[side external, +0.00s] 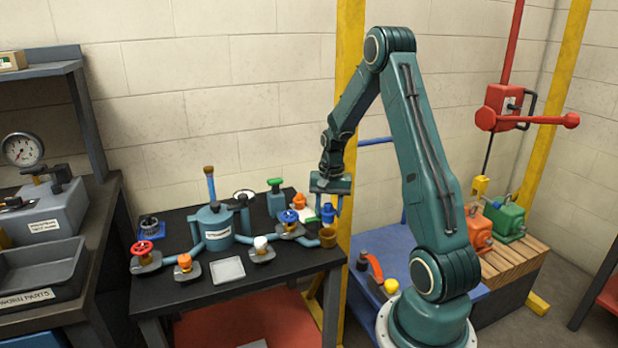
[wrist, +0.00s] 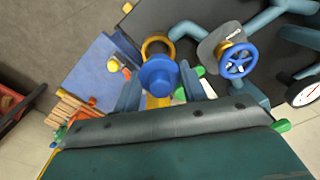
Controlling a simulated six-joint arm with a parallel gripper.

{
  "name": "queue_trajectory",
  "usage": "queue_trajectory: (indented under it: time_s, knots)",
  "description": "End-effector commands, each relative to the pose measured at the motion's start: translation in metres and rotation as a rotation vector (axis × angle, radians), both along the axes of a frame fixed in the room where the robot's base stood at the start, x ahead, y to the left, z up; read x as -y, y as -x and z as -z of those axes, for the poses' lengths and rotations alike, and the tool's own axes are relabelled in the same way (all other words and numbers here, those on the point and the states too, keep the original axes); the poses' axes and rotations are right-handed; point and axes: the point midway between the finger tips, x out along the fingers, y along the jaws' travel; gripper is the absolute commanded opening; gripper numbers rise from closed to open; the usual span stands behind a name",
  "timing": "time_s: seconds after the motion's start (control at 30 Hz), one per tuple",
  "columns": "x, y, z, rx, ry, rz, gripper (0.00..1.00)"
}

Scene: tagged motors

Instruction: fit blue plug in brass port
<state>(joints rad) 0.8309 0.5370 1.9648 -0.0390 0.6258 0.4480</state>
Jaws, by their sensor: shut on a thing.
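The blue plug (side external: 328,213) is held between the fingers of my gripper (side external: 329,204), at the right end of the black table. In the wrist view the plug (wrist: 158,75) sits between the two fingers of the gripper (wrist: 161,88). The brass port (side external: 328,238) is a round collar on a pipe end at the table's right edge. In the side view the plug is above the port. In the wrist view the port's ring (wrist: 155,40) shows just beyond the plug, partly hidden by it. I cannot tell whether they touch.
A blue handwheel valve (side external: 289,217) and an orange-capped fitting (side external: 300,201) stand close to the left of the gripper. The teal tank (side external: 214,228), a white-knobbed valve (side external: 261,245) and a grey square tray (side external: 227,270) are further left. A blue bench (side external: 385,252) lies right of the table.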

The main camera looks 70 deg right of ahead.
Motion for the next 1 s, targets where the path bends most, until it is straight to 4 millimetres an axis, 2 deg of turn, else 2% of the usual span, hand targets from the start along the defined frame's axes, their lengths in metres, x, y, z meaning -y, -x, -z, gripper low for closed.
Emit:
queue_trajectory:
  time_s: [0.5, 1.0]
  knots:
    - [0.0, 0.0, 0.027, 0.0, -0.001, 0.0, 0.2]
    - [0.0, 0.0, 0.029, 0.0, 0.0, 0.001, 0.2]
